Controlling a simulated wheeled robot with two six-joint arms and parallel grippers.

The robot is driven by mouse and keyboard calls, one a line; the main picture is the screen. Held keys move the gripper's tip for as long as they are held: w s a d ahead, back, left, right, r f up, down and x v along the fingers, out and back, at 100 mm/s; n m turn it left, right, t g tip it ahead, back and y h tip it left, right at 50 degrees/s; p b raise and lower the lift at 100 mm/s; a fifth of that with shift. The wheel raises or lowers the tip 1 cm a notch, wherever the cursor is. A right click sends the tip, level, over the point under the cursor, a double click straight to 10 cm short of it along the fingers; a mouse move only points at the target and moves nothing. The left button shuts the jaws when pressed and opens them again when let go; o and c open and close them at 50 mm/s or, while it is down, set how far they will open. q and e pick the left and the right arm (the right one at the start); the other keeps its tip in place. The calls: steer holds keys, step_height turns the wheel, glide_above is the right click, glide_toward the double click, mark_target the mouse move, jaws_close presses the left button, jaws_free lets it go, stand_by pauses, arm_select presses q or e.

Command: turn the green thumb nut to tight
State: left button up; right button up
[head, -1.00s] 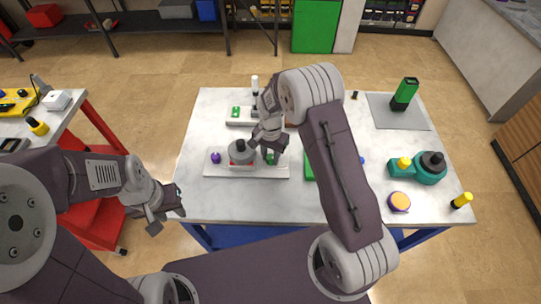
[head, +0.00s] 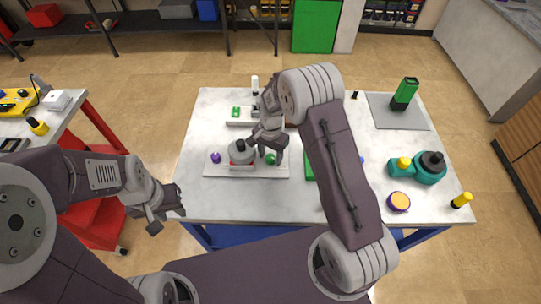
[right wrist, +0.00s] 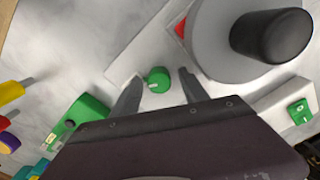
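The green thumb nut (head: 270,159) sits at the right end of a white base plate (head: 220,171), beside a grey round pump body (head: 242,156) with a dark knob. In the right wrist view the nut (right wrist: 157,79) is a small green knob with a pale mark on its side. My right gripper (right wrist: 159,77) is open, with one finger on each side of the nut and visible gaps; it also shows above the nut in the head view (head: 270,152). My left gripper (head: 168,215) is open and empty off the table's left front edge.
A purple knob (head: 216,157) is at the plate's left end. A second white fixture (head: 240,117) with a green part stands behind. A teal pump (head: 425,172), orange-topped disc (head: 399,201) and yellow item (head: 462,200) are right. The front left tabletop is clear.

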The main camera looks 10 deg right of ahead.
mark_target(271, 157)
step_height(271, 157, up, 9)
steer(key=shift+f+b, duration=0.2)
steer(key=shift+b, duration=0.4)
steer(key=shift+r, duration=0.2)
